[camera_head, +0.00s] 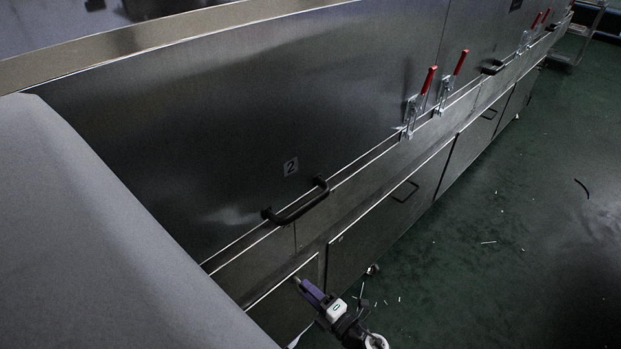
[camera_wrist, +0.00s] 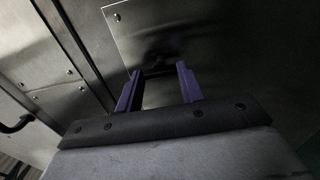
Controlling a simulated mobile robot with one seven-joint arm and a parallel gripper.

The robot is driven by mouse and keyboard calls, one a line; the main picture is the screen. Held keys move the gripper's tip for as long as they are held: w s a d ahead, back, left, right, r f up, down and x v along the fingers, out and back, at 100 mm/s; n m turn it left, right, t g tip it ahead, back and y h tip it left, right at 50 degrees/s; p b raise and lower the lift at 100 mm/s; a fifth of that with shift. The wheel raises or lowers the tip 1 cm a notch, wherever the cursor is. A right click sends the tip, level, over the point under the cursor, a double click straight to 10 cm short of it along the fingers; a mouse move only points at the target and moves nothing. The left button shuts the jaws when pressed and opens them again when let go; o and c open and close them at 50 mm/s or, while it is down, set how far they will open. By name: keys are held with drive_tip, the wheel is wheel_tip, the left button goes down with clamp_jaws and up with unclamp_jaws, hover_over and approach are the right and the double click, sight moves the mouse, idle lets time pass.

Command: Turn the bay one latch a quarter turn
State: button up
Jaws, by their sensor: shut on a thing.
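In the wrist view, the two purple fingers of my gripper (camera_wrist: 160,78) stand on either side of a small dark part (camera_wrist: 158,69) on a metal panel, which looks like the latch. My gripper is shut on it. Shadow hides the latch's shape, and I cannot tell its angle. In the head view, my gripper (camera_head: 300,283) reaches up from the bottom to the low front panel of the dryer. The latch cannot be made out there. No bay one label is in view.
A plate marked 2 (camera_head: 291,165) is on the large dryer panel above a black handle (camera_head: 295,204). Red-handled clamps (camera_head: 428,80) line the seam farther along. The green floor (camera_head: 520,200) at right is mostly open, with small scraps.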

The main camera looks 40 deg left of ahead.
drive_tip(key=o, duration=1)
drive_tip(key=s+d+b, duration=0.1)
drive_tip(key=d, duration=1.2)
drive_tip(key=shift+d, duration=0.35)
drive_tip(key=shift+s, duration=0.1)
